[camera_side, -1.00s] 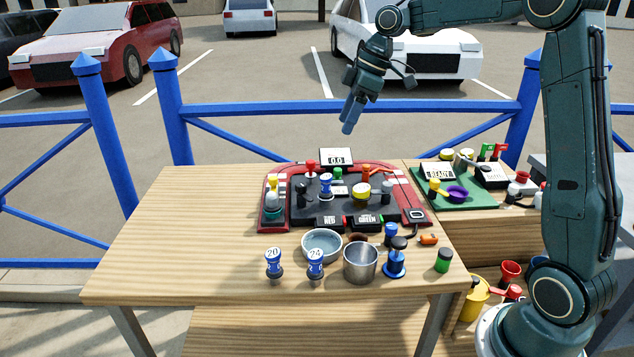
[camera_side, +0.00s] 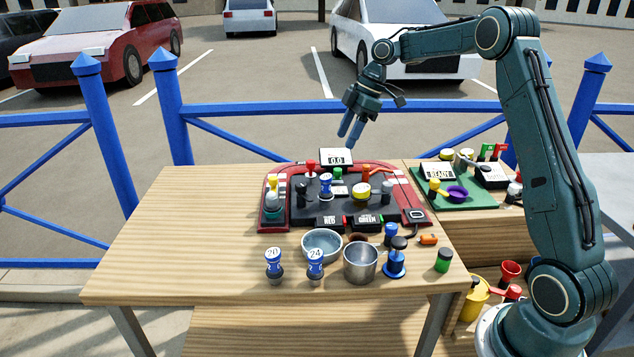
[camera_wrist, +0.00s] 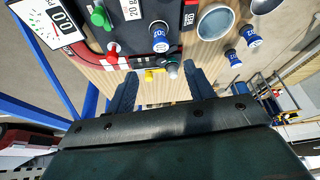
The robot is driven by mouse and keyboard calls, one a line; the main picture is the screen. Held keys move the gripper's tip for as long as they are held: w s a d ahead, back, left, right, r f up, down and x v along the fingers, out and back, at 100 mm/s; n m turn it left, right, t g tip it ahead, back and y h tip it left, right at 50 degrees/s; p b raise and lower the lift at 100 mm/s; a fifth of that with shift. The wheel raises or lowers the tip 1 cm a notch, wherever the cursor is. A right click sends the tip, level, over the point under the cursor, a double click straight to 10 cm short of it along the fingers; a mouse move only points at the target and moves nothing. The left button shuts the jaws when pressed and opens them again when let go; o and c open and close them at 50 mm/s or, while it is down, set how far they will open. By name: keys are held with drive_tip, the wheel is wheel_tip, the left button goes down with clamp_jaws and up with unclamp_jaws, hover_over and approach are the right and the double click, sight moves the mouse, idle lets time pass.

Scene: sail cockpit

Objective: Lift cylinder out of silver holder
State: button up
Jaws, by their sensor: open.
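My gripper (camera_side: 350,138) is open and empty in the air above the back of the black board with red edges (camera_side: 296,210). Its two fingers also show in the wrist view (camera_wrist: 160,80). A blue cylinder with a white top (camera_side: 326,181) stands upright on the board, below and left of my gripper; its top reads 20 in the wrist view (camera_wrist: 159,33). I cannot tell whether its base sits in a silver holder. A yellow-topped piece in a grey-green base (camera_side: 272,207) stands at the board's left end. A silver metal cup (camera_side: 361,263) stands at the table's front.
A display reading 0.0 (camera_side: 336,157) stands at the board's back. Two blue weights (camera_side: 273,263) (camera_side: 315,263), a grey bowl (camera_side: 322,245) and a blue stand (camera_side: 396,262) crowd the front. The table's left side is clear. A blue fence (camera_side: 300,107) runs behind.

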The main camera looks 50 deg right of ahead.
sight(329, 175)
drive_tip(key=x, duration=0.7)
drive_tip(key=shift+f, duration=0.15)
drive_tip(key=shift+x, duration=2.55)
drive_tip(key=shift+s, duration=0.15)
drive_tip(key=c, duration=1.1)
drive_tip(key=shift+r, duration=5)
